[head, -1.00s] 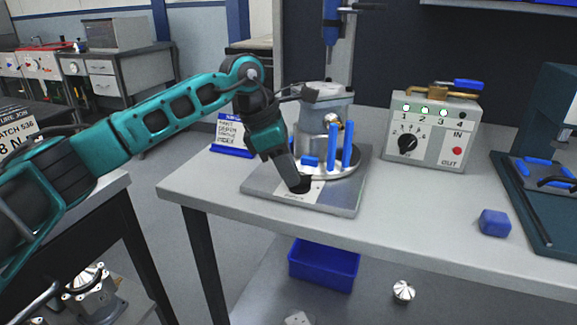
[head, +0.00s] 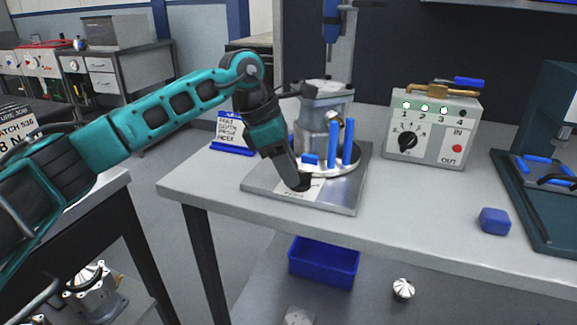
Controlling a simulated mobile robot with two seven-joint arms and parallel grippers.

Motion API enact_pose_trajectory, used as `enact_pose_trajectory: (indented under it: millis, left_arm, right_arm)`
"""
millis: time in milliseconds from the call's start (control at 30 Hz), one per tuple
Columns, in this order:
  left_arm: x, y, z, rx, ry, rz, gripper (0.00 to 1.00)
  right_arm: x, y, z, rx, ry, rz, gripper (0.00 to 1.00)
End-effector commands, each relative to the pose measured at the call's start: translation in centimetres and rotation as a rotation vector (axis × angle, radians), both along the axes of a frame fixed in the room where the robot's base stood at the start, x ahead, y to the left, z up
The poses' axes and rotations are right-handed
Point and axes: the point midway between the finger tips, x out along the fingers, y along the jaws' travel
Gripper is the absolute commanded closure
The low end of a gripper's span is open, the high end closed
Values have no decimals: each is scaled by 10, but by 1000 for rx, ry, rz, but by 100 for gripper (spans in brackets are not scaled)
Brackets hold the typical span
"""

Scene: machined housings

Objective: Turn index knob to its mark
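A fixture with a flat grey base plate (head: 340,202) stands on the bench. A small black knob (head: 304,182) sits at the plate's front, beside a white label with print too small to read. My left gripper (head: 298,180) points down at this knob, its fingertips at or around it. The fingers and knob overlap as dark shapes, so I cannot tell whether they are closed on it. The knob's pointer and mark are hidden or too small to read. A machined grey housing (head: 322,112) stands on the fixture's round table behind the gripper. My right gripper is out of view.
Blue upright pins (head: 334,146) stand close right of the gripper. A control box (head: 430,150) with a black dial and lit green lamps is further right. A blue block (head: 494,221) lies near the front edge. A blue sign (head: 232,134) stands left of the fixture.

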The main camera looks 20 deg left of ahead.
Motion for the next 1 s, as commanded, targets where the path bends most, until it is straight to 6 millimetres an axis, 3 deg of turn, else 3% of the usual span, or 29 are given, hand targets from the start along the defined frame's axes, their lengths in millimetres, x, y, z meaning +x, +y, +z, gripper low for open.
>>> enact_pose_trajectory:
  millis: [400, 600, 1000]
  left_arm:
    - [-10, 29, 77, -1, -5, 2, 61]
    - [-15, 40, 106, -1, -3, 0, 61]
    - [-17, 45, 117, -1, -1, 0, 61]
  right_arm:
    - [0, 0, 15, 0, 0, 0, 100]
    - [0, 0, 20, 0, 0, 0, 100]
    - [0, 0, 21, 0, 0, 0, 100]
